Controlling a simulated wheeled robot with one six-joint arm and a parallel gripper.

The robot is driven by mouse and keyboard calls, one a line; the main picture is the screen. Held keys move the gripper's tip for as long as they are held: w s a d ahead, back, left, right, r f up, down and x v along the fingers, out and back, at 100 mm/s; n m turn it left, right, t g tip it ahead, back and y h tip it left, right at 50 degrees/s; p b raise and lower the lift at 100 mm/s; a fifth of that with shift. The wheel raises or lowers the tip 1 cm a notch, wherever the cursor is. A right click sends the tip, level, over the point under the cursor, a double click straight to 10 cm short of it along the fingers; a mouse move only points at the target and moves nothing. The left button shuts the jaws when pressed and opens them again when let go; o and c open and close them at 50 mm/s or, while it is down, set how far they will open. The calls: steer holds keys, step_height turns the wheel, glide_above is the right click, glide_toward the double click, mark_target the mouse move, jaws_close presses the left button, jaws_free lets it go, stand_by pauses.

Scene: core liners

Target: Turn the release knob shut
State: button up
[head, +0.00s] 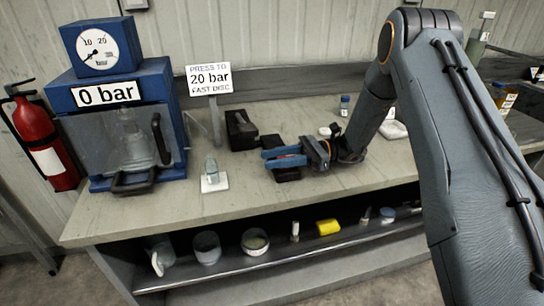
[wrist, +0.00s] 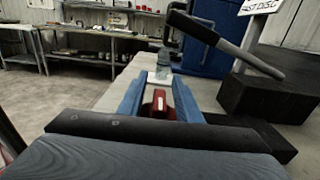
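The release knob (wrist: 160,106) is a small red piece with a pale mark, seen in the wrist view between my two blue fingers. My gripper (wrist: 159,80) has a finger on each side of it, and the knob fills the narrow gap, so my gripper looks shut on it. In the head view my gripper (head: 277,157) is low over the bench, and the knob is hidden there. A black pump block (head: 240,130) stands left of my gripper. In the wrist view the pump's lever (wrist: 222,43) slants at the right. The blue press (head: 170,105) carries a gauge (head: 97,49) and a "0 bar" label.
A small glass vial (head: 211,170) stands on a white pad on the bench (head: 240,178). A "PRESS TO 20 bar" sign (head: 208,78) stands behind. A red extinguisher (head: 40,135) is at far left. Several items lie on the lower shelf. The front bench strip is clear.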

steer(key=shift+s+a, duration=0.1)
steer(key=shift+a, duration=0.2)
jaws_close()
